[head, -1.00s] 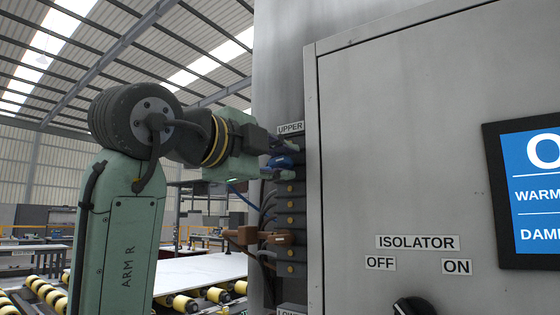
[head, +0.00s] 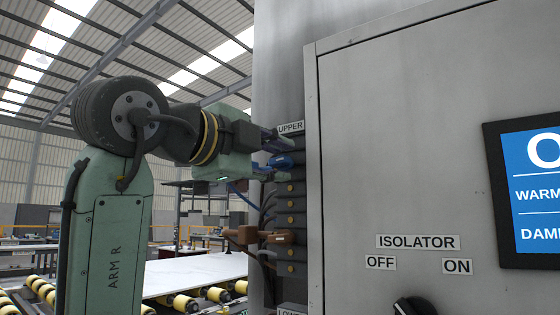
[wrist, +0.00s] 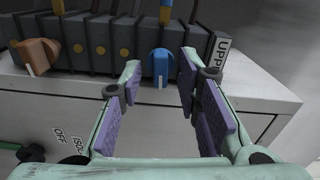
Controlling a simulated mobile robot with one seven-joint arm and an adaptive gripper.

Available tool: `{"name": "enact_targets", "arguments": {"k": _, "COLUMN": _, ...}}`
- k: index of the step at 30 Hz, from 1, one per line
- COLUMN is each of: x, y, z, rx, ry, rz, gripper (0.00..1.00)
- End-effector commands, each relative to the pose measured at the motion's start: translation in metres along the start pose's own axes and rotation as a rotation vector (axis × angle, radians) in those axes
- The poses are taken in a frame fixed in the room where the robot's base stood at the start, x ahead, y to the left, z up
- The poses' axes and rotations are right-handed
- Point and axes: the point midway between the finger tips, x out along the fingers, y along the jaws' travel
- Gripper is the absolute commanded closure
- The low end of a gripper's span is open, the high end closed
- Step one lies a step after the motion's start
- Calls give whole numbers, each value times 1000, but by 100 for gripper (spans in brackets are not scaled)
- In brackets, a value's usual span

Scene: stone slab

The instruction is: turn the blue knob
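The blue knob (head: 282,161) is on the upper part of a column of dark blocks beside the grey cabinet, just below the UPPER label (head: 290,128). In the wrist view the blue knob (wrist: 160,64) has a white mark at its lower end. My gripper (head: 272,157) is open, with one finger above and one below the knob. In the wrist view my gripper (wrist: 160,72) has its purple-padded fingers apart, with the knob between and just beyond the tips. I see clear gaps and no contact there.
A brown handle (head: 262,237) sticks out lower on the block column; it also shows in the wrist view (wrist: 36,54). Cables hang beside the blocks. The grey cabinet (head: 400,120) has a screen (head: 535,195) and a black isolator switch (head: 414,306). A roller table stands behind.

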Motion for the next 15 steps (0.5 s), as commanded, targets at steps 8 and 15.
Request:
{"name": "enact_targets", "arguments": {"k": 8, "x": -60, "y": 0, "z": 0, "rx": 2, "ry": -3, "rz": -3, "gripper": 69}}
{"name": "enact_targets", "arguments": {"k": 15, "x": -96, "y": 0, "z": 0, "rx": 1, "ry": -1, "rz": 0, "gripper": 69}}
